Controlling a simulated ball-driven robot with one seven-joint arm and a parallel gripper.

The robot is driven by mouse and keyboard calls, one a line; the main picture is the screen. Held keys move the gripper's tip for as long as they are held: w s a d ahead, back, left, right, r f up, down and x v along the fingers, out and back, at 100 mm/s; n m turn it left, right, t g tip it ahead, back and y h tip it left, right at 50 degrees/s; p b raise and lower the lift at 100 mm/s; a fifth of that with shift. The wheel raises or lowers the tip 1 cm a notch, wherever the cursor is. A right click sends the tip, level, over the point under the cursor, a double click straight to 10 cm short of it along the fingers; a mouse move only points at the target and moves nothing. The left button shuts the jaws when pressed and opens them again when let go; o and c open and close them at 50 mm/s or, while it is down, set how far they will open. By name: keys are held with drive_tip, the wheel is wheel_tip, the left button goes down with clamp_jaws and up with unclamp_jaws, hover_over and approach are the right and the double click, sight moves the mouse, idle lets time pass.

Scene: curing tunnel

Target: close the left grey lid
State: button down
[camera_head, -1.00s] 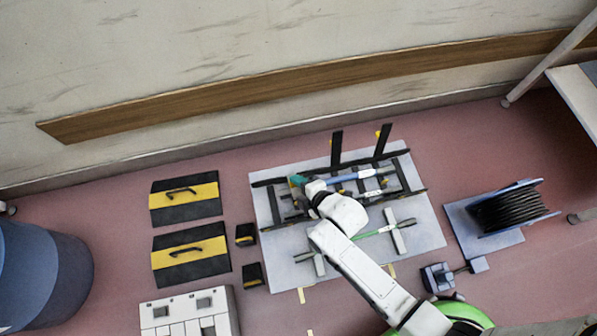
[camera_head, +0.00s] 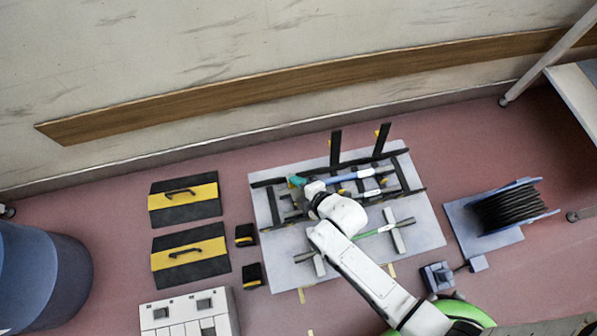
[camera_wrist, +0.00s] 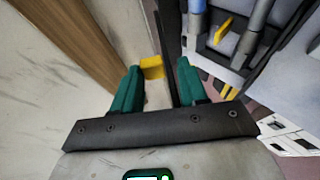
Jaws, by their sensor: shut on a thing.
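Two dark, narrow upright pieces, the left one (camera_head: 336,149) and the right one (camera_head: 383,140), stand at the back of a black frame; they look like raised lids seen nearly edge-on. Each has a small yellow tab. My gripper (camera_head: 297,181) is at the frame's back left, below the left upright in the picture. The fingertips are small in the head view.
The frame rests on a light grey floor plate (camera_head: 425,210) with blue and green tools. Two black-and-yellow cases (camera_head: 186,198) lie to the left, near a blue barrel (camera_head: 50,275). A cable reel (camera_head: 505,208) stands right. The wall (camera_head: 190,60) carries a wooden rail (camera_head: 280,85).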

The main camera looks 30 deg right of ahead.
drive_tip(key=shift+s+a+f, duration=0.35)
drive_tip(key=shift+s+f, duration=0.25)
drive_tip(key=shift+f, duration=0.1)
drive_tip(key=c, duration=1)
unclamp_jaws()
drive_tip(key=shift+o, duration=0.6)
drive_tip(key=shift+w, duration=0.1)
drive_tip(key=shift+w+r, duration=0.1)
drive_tip(key=shift+r, duration=0.05)
drive_tip(key=shift+w+d+r, duration=0.15)
drive_tip(key=shift+d, duration=0.05)
drive_tip(key=p+v, duration=0.3)
drive_tip(key=v, duration=0.8)
drive_tip(key=shift+p, duration=0.4)
drive_tip(key=shift+w, duration=0.15)
drive_tip(key=shift+c, duration=0.3)
